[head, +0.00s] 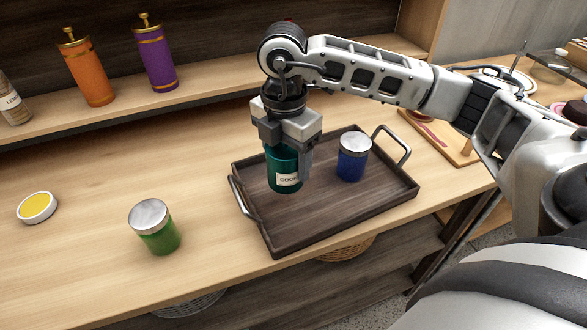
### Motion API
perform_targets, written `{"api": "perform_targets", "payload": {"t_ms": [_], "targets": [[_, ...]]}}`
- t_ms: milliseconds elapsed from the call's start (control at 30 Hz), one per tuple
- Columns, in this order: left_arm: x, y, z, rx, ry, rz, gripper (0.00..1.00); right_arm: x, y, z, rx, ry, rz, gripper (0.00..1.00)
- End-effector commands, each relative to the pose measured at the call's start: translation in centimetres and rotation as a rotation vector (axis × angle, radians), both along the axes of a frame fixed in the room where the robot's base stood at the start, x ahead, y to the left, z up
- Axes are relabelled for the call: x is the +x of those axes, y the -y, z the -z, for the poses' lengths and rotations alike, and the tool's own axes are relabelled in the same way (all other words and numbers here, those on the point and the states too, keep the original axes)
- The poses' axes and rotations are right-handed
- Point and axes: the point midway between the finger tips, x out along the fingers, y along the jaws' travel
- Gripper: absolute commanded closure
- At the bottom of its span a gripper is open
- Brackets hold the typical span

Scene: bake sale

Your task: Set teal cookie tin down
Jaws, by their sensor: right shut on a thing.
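The teal cookie tin (284,176) is upright over the left part of a dark wooden tray (290,237). My right gripper (290,150) comes from above and is shut on the tin, hiding its top. A white label faces the front. I cannot tell whether the tin's base touches the tray or is slightly above it. A blue tin (351,160) with a silver lid stands on the tray to the right of the teal tin. My left gripper is not in view.
A green tin (157,232) with a silver lid and a yellow-topped round dish (37,207) stand on the counter to the left. Orange (88,72) and purple (156,58) bottles stand on the shelf behind. The tray has metal handles (392,146). The counter between green tin and tray is clear.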

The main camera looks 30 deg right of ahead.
Motion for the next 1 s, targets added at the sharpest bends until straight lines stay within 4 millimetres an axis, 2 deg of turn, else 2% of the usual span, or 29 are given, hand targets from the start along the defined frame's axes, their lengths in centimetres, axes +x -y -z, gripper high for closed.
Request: {"api": "perform_targets", "payload": {"t_ms": [267,433,867,900,933,1000], "targets": [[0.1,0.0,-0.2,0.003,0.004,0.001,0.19,0.5,2.2,2.7,-0.003,-0.003,0.004,0.6],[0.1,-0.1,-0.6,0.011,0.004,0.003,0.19,0.5,1.9,5.0,0.0,-0.003,-0.002,0.6],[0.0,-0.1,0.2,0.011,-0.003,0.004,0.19,0.5,1.8,5.8,0.0,0.0,-0.001,0.6],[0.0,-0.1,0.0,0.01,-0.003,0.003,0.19,0.5,1.8,5.7,0.0,0.0,-0.001,0.26],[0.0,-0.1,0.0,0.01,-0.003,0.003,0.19,0.5,1.8,5.7,0.0,0.0,-0.001,0.18],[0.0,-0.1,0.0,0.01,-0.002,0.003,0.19,0.5,1.8,5.6,0.0,0.0,-0.001,0.15]]}}
